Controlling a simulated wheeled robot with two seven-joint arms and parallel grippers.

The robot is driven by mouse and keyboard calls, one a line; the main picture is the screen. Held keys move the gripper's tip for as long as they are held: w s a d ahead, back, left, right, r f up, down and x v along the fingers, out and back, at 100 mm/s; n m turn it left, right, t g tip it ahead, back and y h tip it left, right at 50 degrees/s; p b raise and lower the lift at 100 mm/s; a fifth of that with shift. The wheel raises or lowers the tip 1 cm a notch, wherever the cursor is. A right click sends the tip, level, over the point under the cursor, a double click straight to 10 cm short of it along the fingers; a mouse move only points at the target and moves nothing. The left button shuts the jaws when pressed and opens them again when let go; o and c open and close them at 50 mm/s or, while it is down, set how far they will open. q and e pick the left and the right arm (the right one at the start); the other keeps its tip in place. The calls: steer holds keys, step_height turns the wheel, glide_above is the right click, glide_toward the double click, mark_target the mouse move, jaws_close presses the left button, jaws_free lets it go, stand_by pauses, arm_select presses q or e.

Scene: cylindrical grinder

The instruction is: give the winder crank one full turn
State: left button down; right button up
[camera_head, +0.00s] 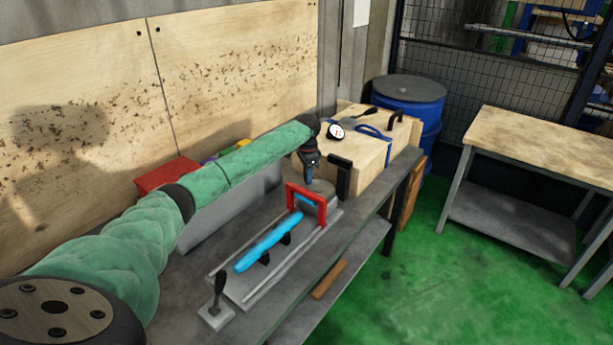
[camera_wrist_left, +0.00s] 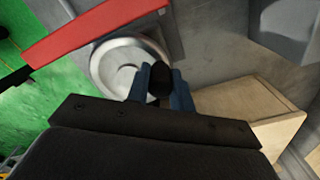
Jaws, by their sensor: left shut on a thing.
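The winder crank shows in the left wrist view as a round metal disc (camera_wrist_left: 108,67) with a dark knob (camera_wrist_left: 160,82). In the head view part of the grey disc (camera_head: 323,187) shows at the far end of the grey machine bed. My left gripper (camera_wrist_left: 160,88) is shut on the dark knob, with its blue fingers on either side of it. In the head view the left gripper (camera_head: 311,172) points down at the disc, and the knob is hidden there. My right gripper is in neither view.
A red frame (camera_head: 290,196) stands close beside the disc, over a light-blue cylinder (camera_head: 268,243). A black upright handle (camera_head: 343,178) is just right of the gripper. A wooden box (camera_head: 355,157) stands behind. A black lever (camera_head: 219,286) is at the near end.

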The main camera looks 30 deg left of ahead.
arm_select(q)
steer(key=shift+w+m, duration=0.2)
steer(key=shift+m, duration=0.2)
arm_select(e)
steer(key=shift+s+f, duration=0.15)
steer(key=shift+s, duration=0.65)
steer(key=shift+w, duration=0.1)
arm_select(q)
steer(key=c, duration=1.4)
jaws_free()
steer(key=shift+o, duration=0.8)
steer(key=shift+r, duration=0.15)
steer(key=shift+r+b, duration=0.35)
steer(key=shift+r, duration=0.05)
step_height(320, 180, up, 5)
steer(key=shift+r+b, duration=0.1)
steer(key=shift+b, duration=0.95)
steer(key=shift+r, duration=0.75)
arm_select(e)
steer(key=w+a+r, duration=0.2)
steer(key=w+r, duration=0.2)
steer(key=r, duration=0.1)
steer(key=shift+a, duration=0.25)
